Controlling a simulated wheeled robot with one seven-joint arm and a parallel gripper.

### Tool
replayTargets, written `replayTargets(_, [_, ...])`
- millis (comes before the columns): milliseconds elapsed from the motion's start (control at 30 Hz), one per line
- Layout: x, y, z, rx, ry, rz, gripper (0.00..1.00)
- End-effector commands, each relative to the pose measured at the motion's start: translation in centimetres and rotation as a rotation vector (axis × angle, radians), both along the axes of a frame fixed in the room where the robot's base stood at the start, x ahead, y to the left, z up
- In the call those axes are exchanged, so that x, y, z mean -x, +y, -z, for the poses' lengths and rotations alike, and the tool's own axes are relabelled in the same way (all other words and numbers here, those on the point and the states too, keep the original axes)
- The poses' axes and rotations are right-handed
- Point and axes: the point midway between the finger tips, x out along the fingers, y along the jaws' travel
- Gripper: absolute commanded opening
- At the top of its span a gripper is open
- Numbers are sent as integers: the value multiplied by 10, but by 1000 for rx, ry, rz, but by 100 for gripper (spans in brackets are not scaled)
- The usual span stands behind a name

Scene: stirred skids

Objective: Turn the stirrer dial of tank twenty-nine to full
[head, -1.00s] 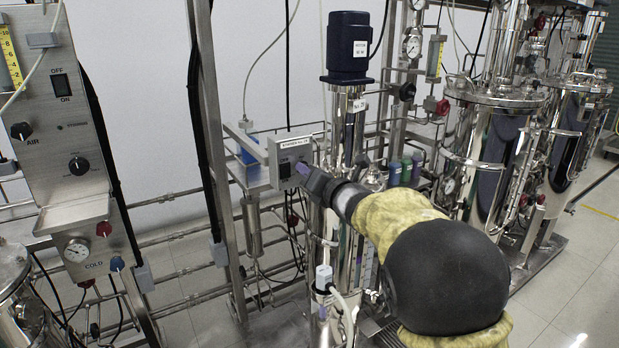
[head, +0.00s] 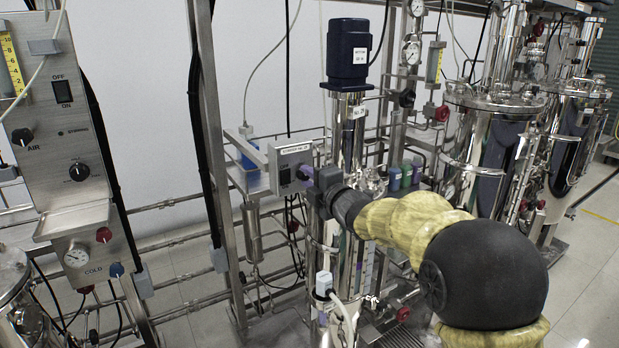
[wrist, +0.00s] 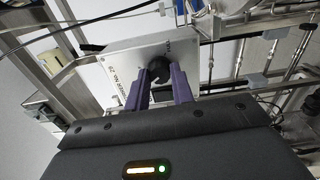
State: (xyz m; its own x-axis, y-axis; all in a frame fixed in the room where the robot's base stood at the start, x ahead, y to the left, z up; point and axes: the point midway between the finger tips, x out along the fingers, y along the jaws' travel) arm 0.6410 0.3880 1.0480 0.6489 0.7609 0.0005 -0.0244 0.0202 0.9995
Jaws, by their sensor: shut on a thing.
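The stirrer box (head: 290,165) is a small grey box with a label on top, mounted on the frame beside the tank with the blue motor. In the wrist view the box's face (wrist: 120,65) carries a black dial (wrist: 158,67) and a printed label that seems to end in 29. My gripper (wrist: 160,80) is shut on the dial, one purple finger on each side. The fingers partly hide the dial, so its pointer setting is unclear. In the head view my gripper (head: 306,180) reaches the box from the right, and the dial is hidden.
The blue motor (head: 348,54) stands on the steel tank (head: 340,250) behind and beside my arm. A steel upright (head: 210,140) stands left of the box. Another control panel (head: 62,130) is at far left. More tanks (head: 485,150) stand at right. Pipes and cables surround the box.

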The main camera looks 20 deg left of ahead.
Motion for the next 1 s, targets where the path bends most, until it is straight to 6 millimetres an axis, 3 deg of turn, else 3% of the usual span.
replayTargets(1000, [-1, -2, 0, -625, 737, 5, 1])
